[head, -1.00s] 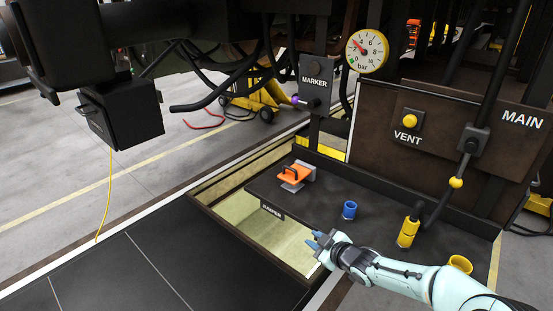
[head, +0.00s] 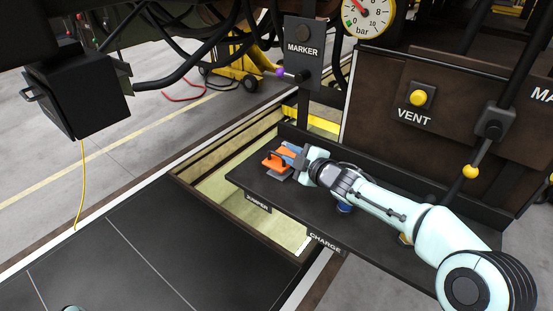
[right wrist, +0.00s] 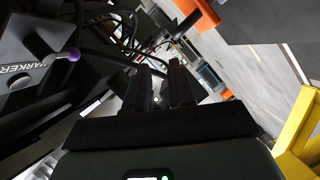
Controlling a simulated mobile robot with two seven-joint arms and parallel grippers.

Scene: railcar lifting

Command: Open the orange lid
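The orange lid (head: 274,163) lies flat and looks shut on its small box, at the far left end of the dark shelf (head: 325,220). It has a dark bar handle on top. My right gripper (head: 290,153) reaches in from the right, its blue fingertips at the lid's handle and partly hiding the lid. I cannot tell whether they touch it. In the right wrist view the two dark fingers (right wrist: 166,88) stand apart with a narrow gap, and I see nothing held between them.
The MARKER post (head: 302,55) with a purple-tipped lever stands behind the lid. A blue cup (head: 344,208) is partly under my right arm. An open pit (head: 282,229) lies before the shelf.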

